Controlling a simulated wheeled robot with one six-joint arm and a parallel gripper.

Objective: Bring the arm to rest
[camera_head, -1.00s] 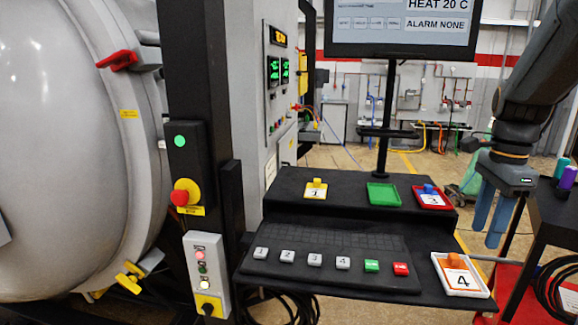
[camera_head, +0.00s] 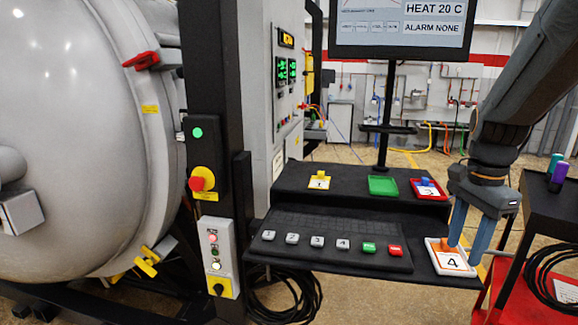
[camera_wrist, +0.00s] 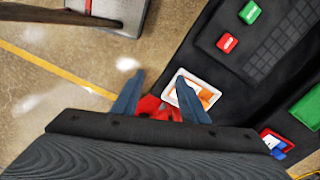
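My gripper (camera_head: 464,245) points down at the right end of the black console, its two blue fingers apart with nothing seen between them. In the head view the fingers overlap the right part of the white tray marked 4 (camera_head: 455,268). An orange piece (camera_head: 449,250) sits in that tray, partly hidden by a finger. In the wrist view my gripper (camera_wrist: 160,88) is open, with the white tray (camera_wrist: 184,85) just beyond the right finger. I cannot tell how high the fingertips are above it.
The console holds a button panel (camera_head: 335,225), a green tray (camera_head: 383,186), a red tray (camera_head: 416,193) and a yellow piece (camera_head: 319,181). A dark cart (camera_head: 540,190) stands close on the right. The monitor (camera_head: 403,28) rises behind; a large vessel (camera_head: 85,130) fills the left.

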